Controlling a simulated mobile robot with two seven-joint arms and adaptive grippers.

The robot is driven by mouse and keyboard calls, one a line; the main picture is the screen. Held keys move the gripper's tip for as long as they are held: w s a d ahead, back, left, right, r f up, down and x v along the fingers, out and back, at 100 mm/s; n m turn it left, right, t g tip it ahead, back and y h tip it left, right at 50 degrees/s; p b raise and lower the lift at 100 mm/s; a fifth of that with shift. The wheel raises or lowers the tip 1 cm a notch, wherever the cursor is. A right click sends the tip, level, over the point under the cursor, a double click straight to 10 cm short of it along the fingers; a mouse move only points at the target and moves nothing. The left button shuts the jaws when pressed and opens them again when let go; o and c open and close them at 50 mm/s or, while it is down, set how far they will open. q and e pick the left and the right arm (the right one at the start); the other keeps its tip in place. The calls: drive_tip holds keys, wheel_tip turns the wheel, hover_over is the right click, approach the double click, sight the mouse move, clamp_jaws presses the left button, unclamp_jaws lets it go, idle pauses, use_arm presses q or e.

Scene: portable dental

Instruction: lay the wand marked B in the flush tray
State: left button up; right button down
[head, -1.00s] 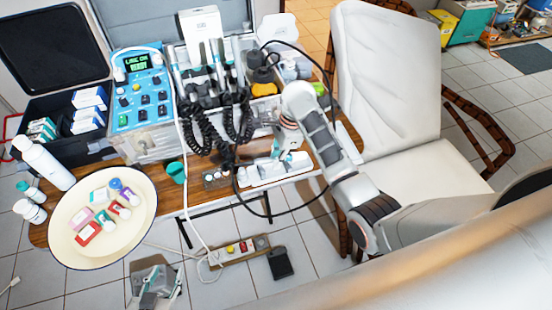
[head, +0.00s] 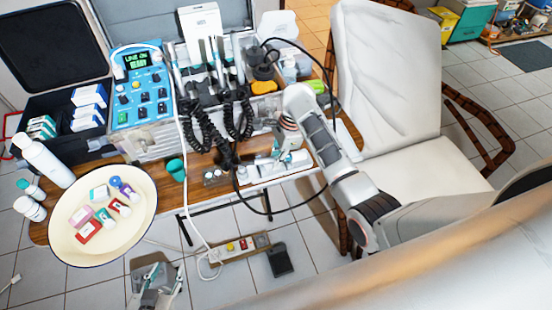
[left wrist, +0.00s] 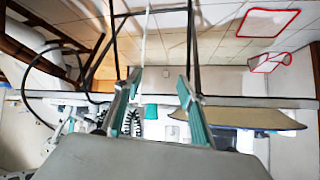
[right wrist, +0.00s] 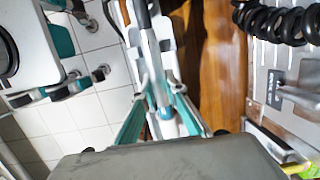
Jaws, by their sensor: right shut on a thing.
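My right gripper (head: 287,155) is low over the white tray (head: 262,178) at the table's front edge, which looks like the flush tray. In the right wrist view its fingers (right wrist: 161,108) are shut on a slim grey wand (right wrist: 147,25), lying along the white tray (right wrist: 167,45) below. I cannot tell whether the wand touches the tray floor, and no letter on it is readable. My left gripper (head: 158,292) is away from the table, low at the front; in the left wrist view its fingers (left wrist: 160,98) are apart and empty.
Several handpieces (head: 220,62) with black coiled hoses stand in a rack behind. A long black hose loops around the tray and my right arm. A green cup (head: 176,169), a round cream tray (head: 130,235) and a blue control unit (head: 140,90) stand left. A white chair (head: 390,90) is right.

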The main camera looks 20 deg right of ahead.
drive_tip(key=c, duration=2)
unclamp_jaws()
drive_tip(key=shift+o, duration=0.2)
drive_tip(key=shift+v, duration=3.95)
